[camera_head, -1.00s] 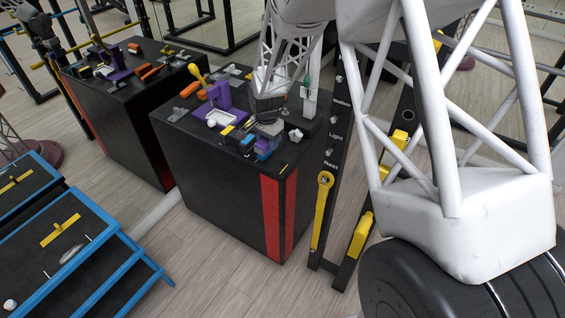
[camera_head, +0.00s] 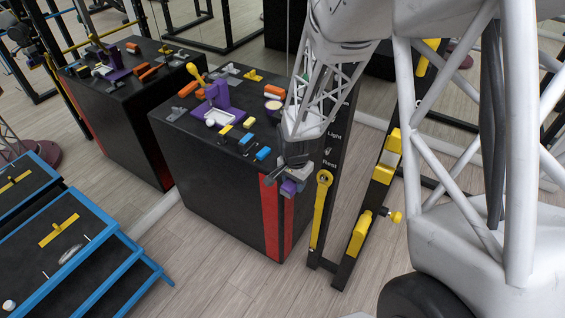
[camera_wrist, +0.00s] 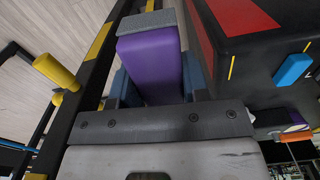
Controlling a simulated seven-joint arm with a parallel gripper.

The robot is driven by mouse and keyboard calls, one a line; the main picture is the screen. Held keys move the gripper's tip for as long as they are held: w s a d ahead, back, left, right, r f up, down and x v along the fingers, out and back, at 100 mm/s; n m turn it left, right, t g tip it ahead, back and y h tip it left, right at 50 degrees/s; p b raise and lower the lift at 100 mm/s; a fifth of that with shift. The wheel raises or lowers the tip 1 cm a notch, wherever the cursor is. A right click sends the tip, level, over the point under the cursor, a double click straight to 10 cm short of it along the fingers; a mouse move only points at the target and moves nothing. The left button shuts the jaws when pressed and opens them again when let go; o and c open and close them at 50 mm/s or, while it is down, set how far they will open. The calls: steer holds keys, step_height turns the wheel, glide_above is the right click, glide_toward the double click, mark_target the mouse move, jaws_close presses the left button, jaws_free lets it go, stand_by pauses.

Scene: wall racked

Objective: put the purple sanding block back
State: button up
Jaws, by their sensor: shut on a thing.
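The purple sanding block (camera_head: 289,187), with a grey face, is held in my gripper (camera_head: 285,173) just off the near right corner of the black bench, at about the height of its top. In the wrist view the purple sanding block (camera_wrist: 150,62) lies between the two fingers of my gripper (camera_wrist: 155,80), its grey pad at the far end. The gripper is shut on it. My wrist partly hides the block in the head view, and I cannot tell whether it touches the bench side.
The black bench (camera_head: 215,180) holds a purple clamp-like tool (camera_head: 217,103), a blue block (camera_head: 263,154) and several orange and yellow pieces. A dark upright rack with a yellow wrench (camera_head: 320,212) and yellow brackets (camera_head: 360,235) stands close on the right. Open floor lies in front.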

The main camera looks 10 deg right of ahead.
steer(key=w, duration=0.4)
steer(key=w+f, duration=0.1)
steer(key=w, duration=0.9)
steer(key=shift+w+f, duration=0.15)
steer(key=shift+w, duration=0.45)
steer(key=shift+w+d+f, duration=0.1)
steer(key=shift+w+f, duration=0.15)
steer(key=shift+f, duration=0.3)
steer(key=shift+w+f, duration=0.2)
steer(key=shift+f, duration=0.9)
steer(key=shift+f, duration=0.3)
steer(key=o, duration=1.1)
steer(key=shift+c, duration=0.2)
